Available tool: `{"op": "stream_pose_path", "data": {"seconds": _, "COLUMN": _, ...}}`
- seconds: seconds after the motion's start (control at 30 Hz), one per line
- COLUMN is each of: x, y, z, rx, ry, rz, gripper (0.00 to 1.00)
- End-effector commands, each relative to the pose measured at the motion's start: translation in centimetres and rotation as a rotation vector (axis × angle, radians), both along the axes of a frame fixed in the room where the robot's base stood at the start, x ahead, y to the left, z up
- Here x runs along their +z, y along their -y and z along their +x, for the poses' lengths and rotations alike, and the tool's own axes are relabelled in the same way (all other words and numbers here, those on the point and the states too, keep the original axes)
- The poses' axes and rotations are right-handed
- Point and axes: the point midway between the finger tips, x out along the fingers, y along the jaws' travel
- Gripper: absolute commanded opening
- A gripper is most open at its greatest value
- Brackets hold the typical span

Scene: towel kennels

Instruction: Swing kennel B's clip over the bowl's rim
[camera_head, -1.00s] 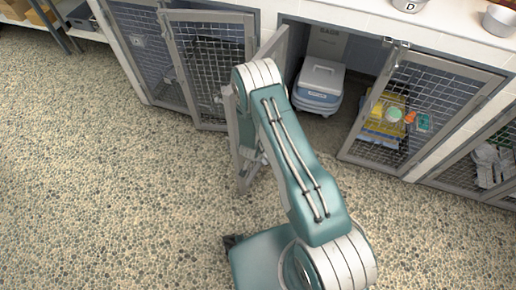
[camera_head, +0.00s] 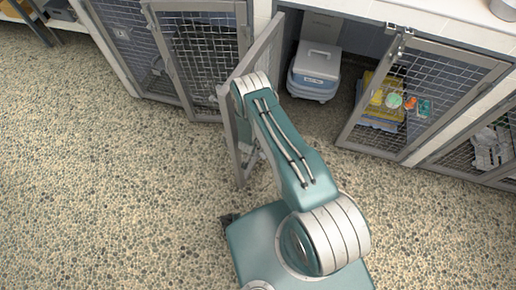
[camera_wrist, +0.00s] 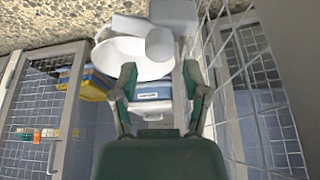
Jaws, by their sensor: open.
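In the wrist view a white round bowl (camera_wrist: 122,60) lies just beyond my gripper (camera_wrist: 160,72), beside an open mesh door (camera_wrist: 232,85). A pale grey block with a stubby cylinder (camera_wrist: 160,45) overlaps the bowl's rim side; it looks like the clip, but I cannot tell whether it hooks over the rim. My gripper's two fingers are spread, with nothing held between them. In the head view the open door (camera_head: 262,55) stands out from the kennel front. My arm hides the gripper, bowl and clip there. I cannot read a letter B.
A blue and white carrier (camera_head: 314,72) stands inside the open kennel. Another mesh door (camera_head: 425,88), with yellow items behind it, is at the right. Closed mesh doors (camera_head: 200,50) are at the left. A metal bowl (camera_head: 503,9) sits on the counter. The pebbled floor at left is clear.

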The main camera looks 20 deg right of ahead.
Motion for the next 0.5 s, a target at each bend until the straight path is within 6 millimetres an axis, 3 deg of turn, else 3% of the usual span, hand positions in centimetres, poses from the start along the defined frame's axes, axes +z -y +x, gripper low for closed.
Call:
{"op": "stream_pose_path", "data": {"seconds": 0.2, "x": -2.8, "y": 0.8, "z": 0.8, "rx": -0.001, "ry": 0.0, "rz": 0.0, "gripper": 0.59}}
{"op": "stream_pose_path", "data": {"seconds": 0.5, "x": -3.7, "y": 1.0, "z": 1.1, "rx": 0.0, "ry": 0.0, "rz": 0.0, "gripper": 0.59}}
